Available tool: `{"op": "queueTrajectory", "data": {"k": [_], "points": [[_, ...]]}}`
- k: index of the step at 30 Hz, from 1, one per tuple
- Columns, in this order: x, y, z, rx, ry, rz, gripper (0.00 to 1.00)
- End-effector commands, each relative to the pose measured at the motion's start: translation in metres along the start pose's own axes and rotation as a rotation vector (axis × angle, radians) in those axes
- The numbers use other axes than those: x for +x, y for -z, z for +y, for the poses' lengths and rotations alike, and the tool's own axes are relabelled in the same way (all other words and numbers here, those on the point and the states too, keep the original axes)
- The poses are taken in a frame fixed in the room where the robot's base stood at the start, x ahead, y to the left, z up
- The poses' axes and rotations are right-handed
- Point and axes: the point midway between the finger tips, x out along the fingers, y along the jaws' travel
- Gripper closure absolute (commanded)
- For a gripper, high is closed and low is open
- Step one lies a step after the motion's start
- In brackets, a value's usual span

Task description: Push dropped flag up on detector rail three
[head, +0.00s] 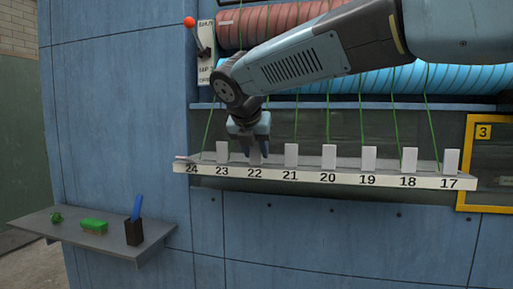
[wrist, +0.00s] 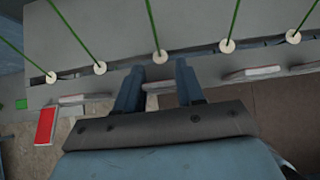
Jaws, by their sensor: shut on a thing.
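The detector rail (head: 310,176) is a pale ledge numbered 24 to 17 from left to right. White flags stand upright along it, such as flag 23 (head: 222,152) and flag 21 (head: 291,154). At number 24 no upright flag shows; a dropped flag (wrist: 46,126) lies with its red face showing at the left in the wrist view. My gripper (head: 252,152) is over number 22, shut on flag 22 (wrist: 158,87), with one finger on each side. Part of flag 22 is hidden by the fingers in the head view.
Green cords run up behind the flags. A yellow frame marked 3 (head: 483,132) is at the right. A red-knobbed lever (head: 190,22) is at the upper left. A grey shelf (head: 75,236) below left bears a green block (head: 94,225) and a dark cup (head: 134,232).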

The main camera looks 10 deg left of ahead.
Motion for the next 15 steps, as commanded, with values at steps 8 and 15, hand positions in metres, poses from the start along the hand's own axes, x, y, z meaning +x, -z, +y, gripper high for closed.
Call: {"op": "queueTrajectory", "data": {"k": [8,15], "points": [[-0.0002,-0.0005,0.0002,0.000,-0.001,0.003,0.93],[-0.0001,-0.0004,0.0000,0.000,0.000,0.003,0.51]]}}
